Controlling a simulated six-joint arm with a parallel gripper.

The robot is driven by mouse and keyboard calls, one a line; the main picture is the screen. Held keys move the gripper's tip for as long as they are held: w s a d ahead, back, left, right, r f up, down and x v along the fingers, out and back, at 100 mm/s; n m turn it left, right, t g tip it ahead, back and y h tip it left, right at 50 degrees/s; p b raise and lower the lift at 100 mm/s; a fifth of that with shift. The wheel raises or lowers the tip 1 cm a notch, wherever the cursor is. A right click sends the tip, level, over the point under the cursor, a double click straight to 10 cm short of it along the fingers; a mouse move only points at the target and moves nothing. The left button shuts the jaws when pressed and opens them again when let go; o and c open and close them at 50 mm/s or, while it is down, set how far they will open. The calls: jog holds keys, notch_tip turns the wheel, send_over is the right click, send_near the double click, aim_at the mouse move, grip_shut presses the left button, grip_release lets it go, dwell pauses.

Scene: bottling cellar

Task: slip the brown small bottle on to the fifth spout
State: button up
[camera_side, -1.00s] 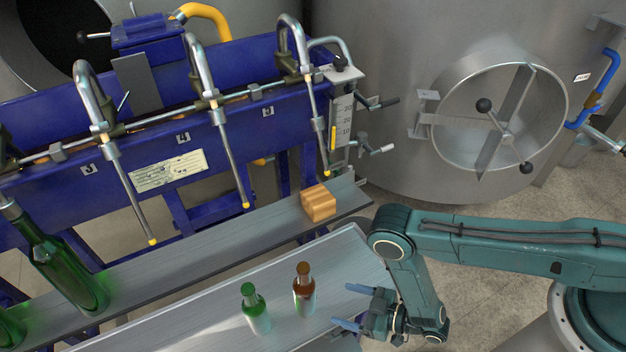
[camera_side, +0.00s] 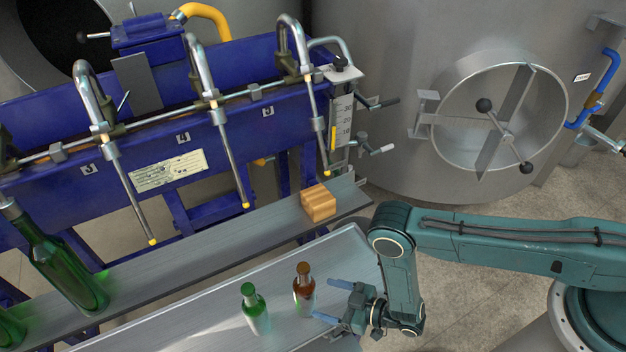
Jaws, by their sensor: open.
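The brown small bottle (camera_side: 303,291) stands upright on the near metal shelf, just right of a green small bottle (camera_side: 256,312). My gripper (camera_side: 335,301) is open and empty. Its two blue fingers point left, their tips close to the right side of the brown bottle, one finger farther back and one nearer. Whether a fingertip touches the glass cannot be told. The rightmost spout (camera_side: 318,125), beside the plate that seems to read 5, hangs down from the blue filler and has a yellow tip. Nothing is on it.
Two other spouts (camera_side: 230,165) (camera_side: 132,195) hang to its left. A wooden block (camera_side: 318,204) sits on the upper shelf (camera_side: 225,243) below the rightmost spout. A tall green bottle (camera_side: 62,265) leans at the left. A level gauge (camera_side: 341,122) stands right of the spout.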

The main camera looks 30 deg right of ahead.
aim_at(315, 295)
jog(key=shift+x, duration=1.95)
jog(key=shift+w+a+f, duration=0.1)
jog(key=shift+w+a, duration=0.05)
jog(key=shift+w, duration=0.15)
jog(key=shift+w+a+f, duration=0.1)
jog(key=shift+w+a, duration=0.1)
jog(key=shift+w, duration=0.05)
jog(key=shift+x, duration=0.75)
jog(key=shift+w+a, duration=0.2)
jog(key=shift+f, duration=0.1)
jog(key=shift+c, duration=0.2)
jog(key=c, duration=1.1)
jog(key=shift+w, duration=0.1)
